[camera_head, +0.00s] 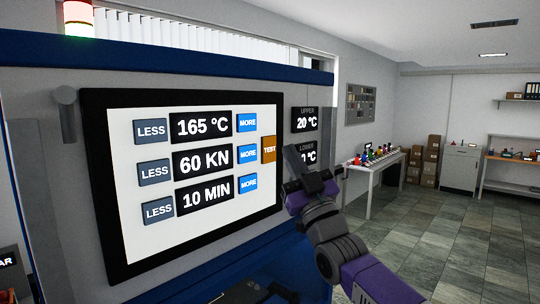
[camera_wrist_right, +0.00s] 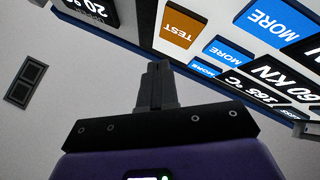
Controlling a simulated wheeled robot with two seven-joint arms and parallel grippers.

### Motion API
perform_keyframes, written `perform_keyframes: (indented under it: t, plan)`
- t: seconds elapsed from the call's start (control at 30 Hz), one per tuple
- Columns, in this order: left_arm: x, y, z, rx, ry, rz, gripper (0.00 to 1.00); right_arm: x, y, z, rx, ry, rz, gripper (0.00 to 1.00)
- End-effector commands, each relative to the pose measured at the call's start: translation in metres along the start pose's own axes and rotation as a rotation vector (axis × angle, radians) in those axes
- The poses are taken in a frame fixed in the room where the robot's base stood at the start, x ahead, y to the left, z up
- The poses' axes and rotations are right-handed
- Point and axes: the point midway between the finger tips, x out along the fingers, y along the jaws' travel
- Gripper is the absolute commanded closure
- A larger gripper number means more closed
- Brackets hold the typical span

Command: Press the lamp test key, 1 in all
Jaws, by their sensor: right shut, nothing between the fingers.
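The lamp test key is an orange key marked TEST (camera_head: 269,149) at the right edge of the white touch screen (camera_head: 150,240). In the right wrist view the orange key (camera_wrist_right: 180,27) shows whole, above and a little right of the fingertips. My right gripper (camera_head: 291,152) is shut and empty, just right of the key in the head view. Its closed fingers (camera_wrist_right: 158,68) point toward the panel in the wrist view. A gap seems to lie between fingertips and key; its depth is hard to tell.
Blue MORE keys (camera_head: 247,154) stand close left of the orange key, and grey LESS keys (camera_head: 154,172) further left. UPPER and LOWER displays (camera_head: 305,120) are right of the screen; the gripper partly covers the lower one. A lit lamp (camera_head: 78,18) stands on the press.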

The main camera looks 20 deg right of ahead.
Motion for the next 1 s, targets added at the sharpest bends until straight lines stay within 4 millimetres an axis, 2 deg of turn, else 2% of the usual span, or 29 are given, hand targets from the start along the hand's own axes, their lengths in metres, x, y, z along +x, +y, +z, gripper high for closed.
perform_keyframes:
  t: [0.03,0.3,1.0]
  plan:
    - [0.006,-0.002,0.0,0.0,0.0,0.0,0.2,-0.006,0.003,-0.001,-0.001,0.0,0.001,1.0]
    - [0.014,-0.005,-0.001,0.0,0.0,0.0,0.2,-0.02,0.014,-0.013,-0.001,-0.001,0.0,1.0]
    - [0.014,-0.005,-0.001,0.0,0.0,0.0,0.2,-0.02,0.014,-0.014,0.0,-0.001,0.0,1.0]
